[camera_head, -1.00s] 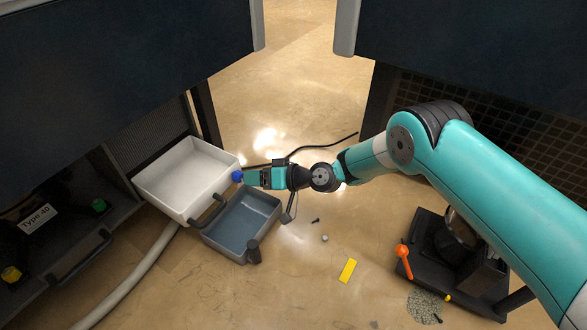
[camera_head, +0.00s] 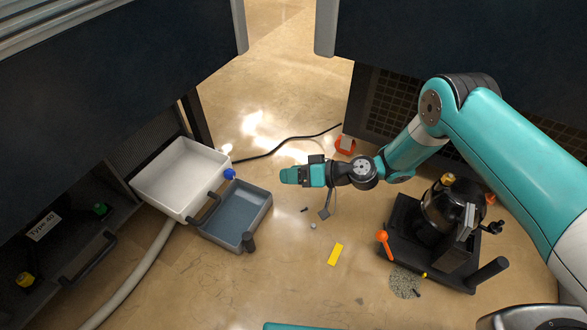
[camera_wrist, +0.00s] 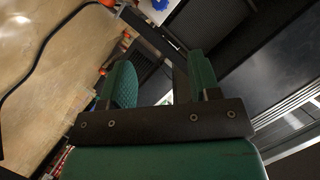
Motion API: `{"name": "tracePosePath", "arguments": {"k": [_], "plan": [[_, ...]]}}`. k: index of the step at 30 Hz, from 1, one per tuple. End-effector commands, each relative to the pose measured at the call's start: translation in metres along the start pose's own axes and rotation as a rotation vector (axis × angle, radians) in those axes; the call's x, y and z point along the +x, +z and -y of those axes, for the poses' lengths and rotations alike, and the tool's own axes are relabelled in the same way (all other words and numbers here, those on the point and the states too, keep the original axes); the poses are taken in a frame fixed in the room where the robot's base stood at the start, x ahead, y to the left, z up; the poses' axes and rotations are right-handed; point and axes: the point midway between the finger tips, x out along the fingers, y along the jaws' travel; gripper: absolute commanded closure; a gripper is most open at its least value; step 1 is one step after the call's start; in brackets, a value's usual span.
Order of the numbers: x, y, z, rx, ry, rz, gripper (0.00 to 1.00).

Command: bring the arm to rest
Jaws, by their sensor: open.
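My gripper (camera_head: 284,175) is at the end of my teal arm, above the floor near the middle of the head view. It points left and is apart from the trays. In the wrist view its two green fingers (camera_wrist: 160,82) stand apart with nothing between them. A blue round part (camera_head: 230,174) lies by the corner where the white tray (camera_head: 150,190) meets the grey tray (camera_head: 204,236), left of the gripper with a gap between. Something blue also shows at the top of the wrist view (camera_wrist: 186,3).
A black pump (camera_head: 440,215) stands on a dark base at right, with an orange-knobbed lever (camera_head: 383,240). A yellow strip (camera_head: 335,254) and small parts lie on the floor. A black cable (camera_head: 290,143) runs behind the gripper. A dark cabinet (camera_head: 60,235) stands at left.

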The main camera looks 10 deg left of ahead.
Motion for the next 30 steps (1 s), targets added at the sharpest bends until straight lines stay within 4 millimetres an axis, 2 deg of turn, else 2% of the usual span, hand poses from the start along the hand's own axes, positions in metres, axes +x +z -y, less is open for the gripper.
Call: {"name": "tracePosePath", "arguments": {"k": [7,11,14,17,21,25,30], "plan": [[0.0,-0.002,0.001,-0.001,0.0,0.001,0.43],[-0.008,-0.027,0.017,-0.016,0.001,0.031,0.43],[-0.024,-0.067,0.047,-0.039,0.008,0.091,0.43],[-0.049,-0.108,0.088,-0.058,0.03,0.175,0.43],[-0.092,-0.152,0.15,-0.069,0.085,0.296,0.43],[-0.14,-0.179,0.209,-0.067,0.156,0.398,0.43],[-0.208,-0.191,0.285,-0.042,0.275,0.513,0.43]]}}
